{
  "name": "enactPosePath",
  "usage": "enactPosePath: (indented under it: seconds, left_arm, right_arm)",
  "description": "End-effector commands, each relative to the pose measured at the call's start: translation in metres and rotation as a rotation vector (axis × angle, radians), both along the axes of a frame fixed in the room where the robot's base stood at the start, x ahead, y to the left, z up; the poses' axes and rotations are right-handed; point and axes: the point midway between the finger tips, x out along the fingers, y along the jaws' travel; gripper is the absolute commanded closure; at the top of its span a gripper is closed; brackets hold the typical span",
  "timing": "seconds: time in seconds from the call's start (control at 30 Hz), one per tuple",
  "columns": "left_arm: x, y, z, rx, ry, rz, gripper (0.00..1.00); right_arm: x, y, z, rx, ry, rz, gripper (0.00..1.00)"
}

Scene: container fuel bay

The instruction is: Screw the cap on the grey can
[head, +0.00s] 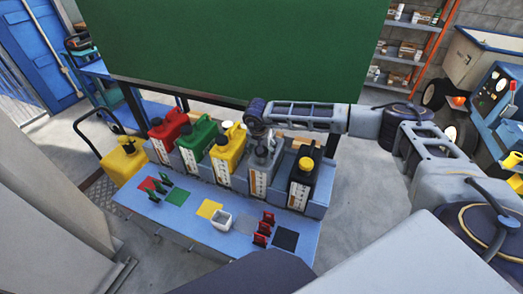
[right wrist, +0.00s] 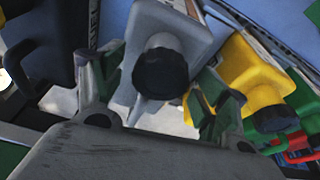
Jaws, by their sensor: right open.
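The grey can (head: 262,165) stands in the row of cans on the blue bench, between the yellow can and the black can. In the right wrist view, the grey can (right wrist: 185,22) shows a black ribbed cap (right wrist: 160,73) at its neck; I cannot tell how tightly it sits. My right gripper (head: 258,128) is above the grey can, pointing down. In the right wrist view its two green-padded fingers (right wrist: 160,80) are spread on either side of the black cap, with gaps visible. The left gripper is not in view.
A yellow can (head: 230,155) and a black can (head: 303,180) with a yellow cap flank the grey can; green (head: 197,142) and red cans (head: 168,132) stand farther left. A white box (head: 222,220), coloured squares and small red and green items lie on the bench front. A green board (head: 235,50) stands behind.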

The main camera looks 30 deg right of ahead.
Motion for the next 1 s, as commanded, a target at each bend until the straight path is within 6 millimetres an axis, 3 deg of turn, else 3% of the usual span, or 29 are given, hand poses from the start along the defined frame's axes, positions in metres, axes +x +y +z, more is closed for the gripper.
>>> enactPosePath:
  seconds: [0.07,0.47,0.67,1.0]
  left_arm:
    - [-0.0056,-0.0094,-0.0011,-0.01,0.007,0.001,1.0]
    - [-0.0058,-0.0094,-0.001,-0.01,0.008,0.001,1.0]
    - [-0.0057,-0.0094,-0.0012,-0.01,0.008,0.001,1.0]
    - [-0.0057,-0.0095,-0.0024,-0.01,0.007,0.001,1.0]
  right_arm:
    - [0.0,0.0001,-0.0003,0.0,0.0,0.0,0.29]
    - [-0.0001,0.0002,-0.0002,0.0,0.001,-0.001,0.8]
    - [-0.0001,0.0006,-0.0002,0.0,0.001,-0.024,0.81]
    - [0.0002,0.0006,-0.0006,0.0,0.0,-0.219,0.81]
